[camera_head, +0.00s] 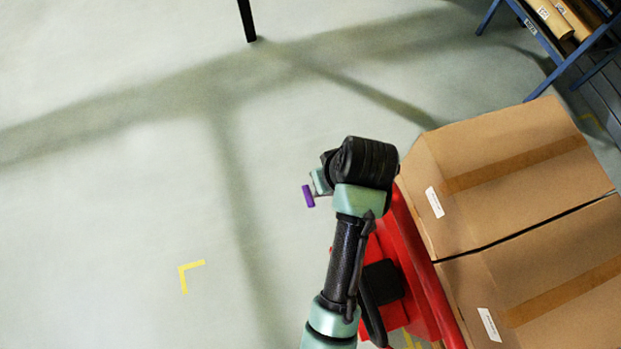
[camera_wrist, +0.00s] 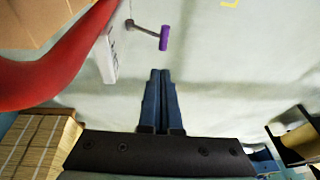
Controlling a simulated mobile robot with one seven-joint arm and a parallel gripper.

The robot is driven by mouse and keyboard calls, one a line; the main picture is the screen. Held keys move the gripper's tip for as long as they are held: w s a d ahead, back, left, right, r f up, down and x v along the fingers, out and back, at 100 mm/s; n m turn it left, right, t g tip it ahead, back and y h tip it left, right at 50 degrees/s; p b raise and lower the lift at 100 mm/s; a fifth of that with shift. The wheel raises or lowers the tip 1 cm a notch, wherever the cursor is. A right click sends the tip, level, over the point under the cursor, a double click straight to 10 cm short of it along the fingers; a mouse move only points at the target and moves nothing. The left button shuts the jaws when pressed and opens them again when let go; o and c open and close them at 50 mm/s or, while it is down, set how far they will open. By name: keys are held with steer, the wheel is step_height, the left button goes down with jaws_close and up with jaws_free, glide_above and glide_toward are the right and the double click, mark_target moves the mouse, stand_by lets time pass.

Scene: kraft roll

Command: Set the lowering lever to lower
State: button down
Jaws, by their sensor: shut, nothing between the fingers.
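The lowering lever (camera_wrist: 146,31) is a thin dark rod with a purple handle, standing out from a pale housing (camera_wrist: 110,48) in the wrist view. Its purple handle (camera_head: 308,196) also shows in the head view, just left of my wrist. My gripper (camera_wrist: 161,72) is shut and empty, its two dark blue fingers side by side. In the wrist view the fingertips appear below the purple handle, with a visible gap between them. In the head view my arm hides the fingers and most of the housing.
Red bodywork (camera_wrist: 75,58) adjoins the housing. Two large taped cardboard boxes (camera_head: 510,170) stand to the right in the head view. A blue rack (camera_head: 566,62) with kraft rolls is at the upper right. The pale floor at left is clear, with a yellow corner mark (camera_head: 183,271).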

steer(key=p, duration=0.1)
glide_above(307, 195)
steer(key=d, duration=0.1)
steer(key=f, duration=1.1)
steer(key=shift+s+d+f, duration=0.2)
steer(key=shift+s+f, duration=0.05)
steer(key=shift+f, duration=0.1)
steer(key=shift+a+f, duration=0.2)
steer(key=shift+f, duration=0.6)
steer(key=shift+s+a, duration=0.1)
steer(key=shift+a+f+h, duration=0.2)
steer(key=shift+f+h, duration=0.05)
steer(key=shift+h, duration=0.15)
